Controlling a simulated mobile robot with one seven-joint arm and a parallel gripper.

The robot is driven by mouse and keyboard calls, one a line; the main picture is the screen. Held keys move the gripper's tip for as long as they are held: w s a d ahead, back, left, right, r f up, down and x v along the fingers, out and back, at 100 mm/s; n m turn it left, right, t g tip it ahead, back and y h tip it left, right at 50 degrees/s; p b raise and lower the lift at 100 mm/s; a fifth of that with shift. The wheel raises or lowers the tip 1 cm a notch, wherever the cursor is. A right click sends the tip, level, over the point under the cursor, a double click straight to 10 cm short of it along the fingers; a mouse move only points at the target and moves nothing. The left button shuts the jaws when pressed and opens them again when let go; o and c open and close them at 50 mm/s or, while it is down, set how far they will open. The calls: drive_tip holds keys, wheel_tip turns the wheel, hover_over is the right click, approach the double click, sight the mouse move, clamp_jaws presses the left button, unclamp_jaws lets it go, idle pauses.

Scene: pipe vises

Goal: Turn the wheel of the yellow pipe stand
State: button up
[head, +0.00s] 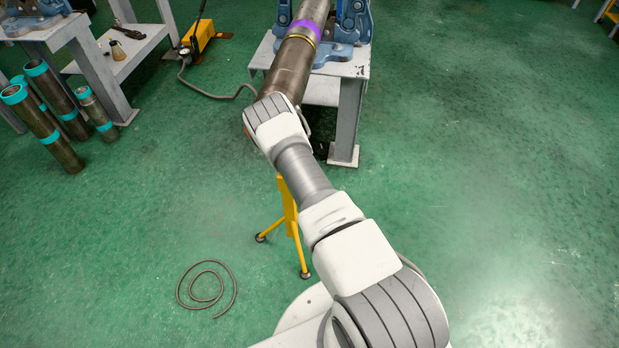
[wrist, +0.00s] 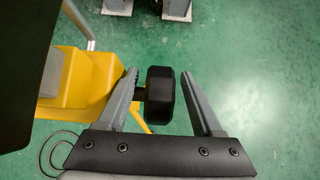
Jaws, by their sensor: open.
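The yellow pipe stand (head: 288,205) stands on the floor under the near end of a long steel pipe (head: 285,75), partly hidden behind my arm in the head view. In the wrist view, the stand's yellow body (wrist: 85,80) fills the left side. A black wheel (wrist: 160,95) sticks out from it to the right on a short shaft. My gripper (wrist: 159,75) is open, with one finger on each side of the wheel as seen in this view. The wheel appears closer to the left finger; contact cannot be told. The head view hides my gripper and the wheel behind my arm.
The pipe rests in a blue vise (head: 352,22) on a grey table (head: 348,120). Several teal-banded pipes (head: 45,115) stand at left. A yellow pump (head: 198,37) with a hose is behind. A coiled cable (head: 207,286) lies on the floor. The right floor is clear.

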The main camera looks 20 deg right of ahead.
drive_tip(key=p+v, duration=0.3)
drive_tip(key=v, duration=1.4)
drive_tip(key=shift+a, duration=0.15)
